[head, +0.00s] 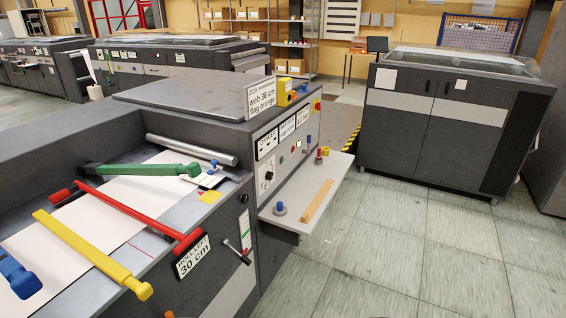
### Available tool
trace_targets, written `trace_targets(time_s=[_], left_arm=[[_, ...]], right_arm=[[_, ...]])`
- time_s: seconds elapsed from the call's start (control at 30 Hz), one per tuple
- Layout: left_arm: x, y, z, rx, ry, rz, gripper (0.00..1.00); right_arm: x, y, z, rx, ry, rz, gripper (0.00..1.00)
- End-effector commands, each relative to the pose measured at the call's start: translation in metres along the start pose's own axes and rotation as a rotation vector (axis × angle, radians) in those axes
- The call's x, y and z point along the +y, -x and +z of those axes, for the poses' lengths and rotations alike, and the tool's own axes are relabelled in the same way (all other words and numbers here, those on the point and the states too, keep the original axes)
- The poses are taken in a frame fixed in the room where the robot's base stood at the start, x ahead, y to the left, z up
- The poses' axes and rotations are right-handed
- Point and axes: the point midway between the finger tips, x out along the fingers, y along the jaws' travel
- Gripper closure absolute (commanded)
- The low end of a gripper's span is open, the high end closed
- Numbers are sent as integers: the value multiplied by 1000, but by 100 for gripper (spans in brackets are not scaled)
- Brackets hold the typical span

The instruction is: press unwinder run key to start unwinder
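The control panel (288,146) is on the sloped right face of the grey machine in the middle of the head view. It carries small round buttons, among them a green one (280,160), a red one (293,150) and a pale one (299,143). A black dial (268,176) sits at the panel's lower left. White labels are above the buttons; their print is too small to read surely, so I cannot tell which is the unwinder run key. Neither of my grippers is in view.
A white shelf (330,190) below the panel holds a wooden bar (317,201) and small knobbed items. Green (140,170), red (130,212), yellow (90,255) and blue bars cross the white web. A dark cabinet (440,120) stands right; tiled floor (400,240) between is clear.

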Motion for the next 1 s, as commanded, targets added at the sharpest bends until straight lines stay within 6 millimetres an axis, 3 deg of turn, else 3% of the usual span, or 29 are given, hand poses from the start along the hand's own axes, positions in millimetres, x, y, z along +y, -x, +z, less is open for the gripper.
trace_targets(time_s=[0.03,0.13,1.0], left_arm=[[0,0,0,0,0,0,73],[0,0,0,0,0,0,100],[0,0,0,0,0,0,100]], right_arm=[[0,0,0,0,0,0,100],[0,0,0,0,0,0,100],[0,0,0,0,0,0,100]])
